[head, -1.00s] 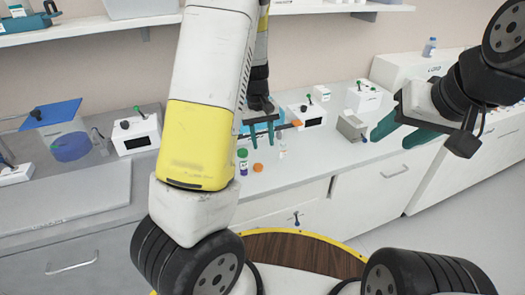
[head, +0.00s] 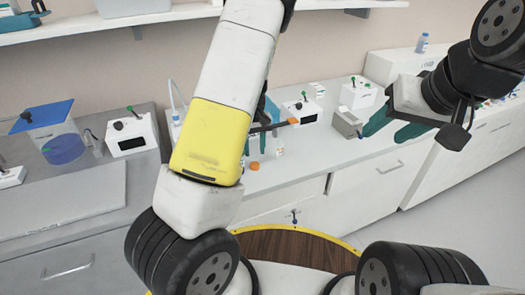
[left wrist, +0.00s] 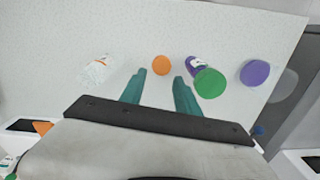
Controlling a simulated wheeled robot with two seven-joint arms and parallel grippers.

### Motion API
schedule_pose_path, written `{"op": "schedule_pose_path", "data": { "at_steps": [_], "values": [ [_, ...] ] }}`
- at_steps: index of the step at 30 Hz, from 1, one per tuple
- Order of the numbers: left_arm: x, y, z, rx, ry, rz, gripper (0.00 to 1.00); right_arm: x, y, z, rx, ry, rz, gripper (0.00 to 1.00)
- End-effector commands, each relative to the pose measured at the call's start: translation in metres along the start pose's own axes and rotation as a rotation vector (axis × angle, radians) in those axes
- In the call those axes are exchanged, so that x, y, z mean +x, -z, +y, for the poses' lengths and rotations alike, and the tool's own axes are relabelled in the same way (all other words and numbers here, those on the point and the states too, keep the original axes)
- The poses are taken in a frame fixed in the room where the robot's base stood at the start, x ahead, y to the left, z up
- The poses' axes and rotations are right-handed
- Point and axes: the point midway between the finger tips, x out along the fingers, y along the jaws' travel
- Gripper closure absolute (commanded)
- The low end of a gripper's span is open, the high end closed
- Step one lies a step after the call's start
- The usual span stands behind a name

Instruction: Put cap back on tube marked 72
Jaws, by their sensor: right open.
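A loose orange cap (left wrist: 161,65) lies on the bench; in the head view it is beside my left arm (head: 254,166). A white tube with orange marks (left wrist: 97,69) is left of it in the left wrist view. A green-capped tube with a purple label (left wrist: 207,80) is right of it, mostly hidden by my arm in the head view. A purple cap (left wrist: 255,73) is further right. I cannot read the number 72. My left gripper (left wrist: 160,82) is open and empty, its fingertips pointing toward the orange cap. My right gripper (head: 391,129) is open and empty, far right.
White devices with green-topped levers (head: 357,93) stand at the back. A grey metal holder (head: 347,124) is near my right gripper. A blue-lidded container (head: 62,146) and another white device (head: 130,136) are at left. The front-left bench is clear.

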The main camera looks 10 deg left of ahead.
Motion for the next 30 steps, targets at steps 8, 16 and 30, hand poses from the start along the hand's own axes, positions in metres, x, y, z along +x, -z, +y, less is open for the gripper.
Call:
{"op": "schedule_pose_path", "data": {
  "at_steps": [8,16,30],
  "values": [
    [0.005,0.0,0.0,-0.001,0.0,0.001,0.62,0.0,0.0,0.0,0.0,0.0,0.0,0.51],
    [0.035,-0.003,-0.003,-0.003,0.003,-0.003,0.62,0.0,0.0,0.0,0.0,0.0,0.0,0.51],
    [0.057,-0.002,-0.002,-0.001,0.0,0.001,0.62,0.0,0.0,0.0,0.0,0.0,0.0,0.51]
  ]
}}
